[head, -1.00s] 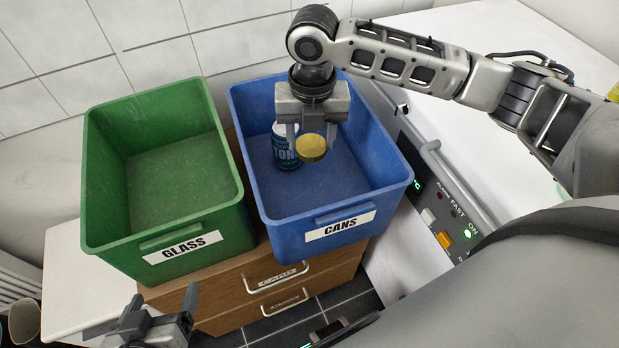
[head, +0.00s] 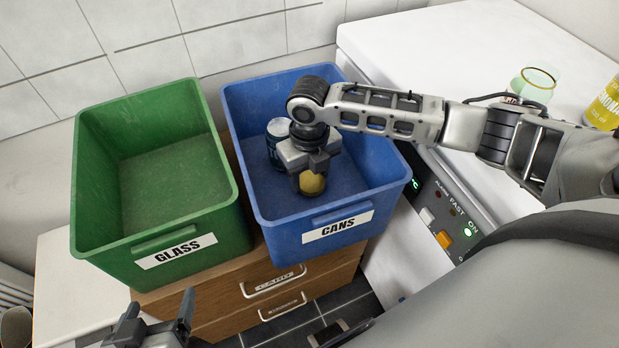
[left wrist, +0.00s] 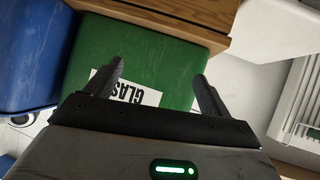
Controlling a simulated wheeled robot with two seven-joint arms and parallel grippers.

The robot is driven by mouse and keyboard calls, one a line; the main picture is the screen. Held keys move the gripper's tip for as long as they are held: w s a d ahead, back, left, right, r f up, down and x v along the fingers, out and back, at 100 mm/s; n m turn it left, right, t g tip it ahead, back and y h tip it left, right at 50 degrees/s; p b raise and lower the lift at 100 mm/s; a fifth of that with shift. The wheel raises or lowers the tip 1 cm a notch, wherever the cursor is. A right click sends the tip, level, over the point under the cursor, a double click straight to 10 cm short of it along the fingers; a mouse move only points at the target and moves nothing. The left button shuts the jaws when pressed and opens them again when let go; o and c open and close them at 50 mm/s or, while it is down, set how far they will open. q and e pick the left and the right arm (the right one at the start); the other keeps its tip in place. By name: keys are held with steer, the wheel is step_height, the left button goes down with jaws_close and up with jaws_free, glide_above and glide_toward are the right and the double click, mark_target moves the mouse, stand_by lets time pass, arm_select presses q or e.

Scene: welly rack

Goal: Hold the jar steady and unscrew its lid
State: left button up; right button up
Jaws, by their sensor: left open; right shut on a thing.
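The jar (head: 533,86) is clear glass with a thin gold-coloured rim and stands on the white surface at the upper right, partly hidden by my right arm. No lid shows on it. My right gripper (head: 309,172) is shut on a round gold lid (head: 313,184), down inside the blue CANS bin (head: 338,221). My left gripper (head: 155,326) is open and empty at the lower left, well away from the jar. In the left wrist view its two fingers (left wrist: 157,82) stand apart in front of the green bin.
A dark can (head: 277,145) stands in the blue bin beside my right gripper. The green GLASS bin (head: 150,245) to the left looks empty. Both are on a wooden drawer unit (head: 275,290).

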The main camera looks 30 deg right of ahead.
mark_target(309, 179)
steer(key=shift+f, duration=0.85)
steer(key=shift+f, duration=0.1)
steer(key=shift+f, duration=0.15)
steer(key=o, duration=1.1)
steer(key=shift+f, duration=0.1)
arm_select(q)
steer(key=shift+w+r+p, duration=0.1)
steer(key=shift+r+p, duration=0.1)
steer(key=shift+p, duration=0.45)
arm_select(e)
step_height(309, 179, up, 13)
steer(key=shift+f, duration=0.15)
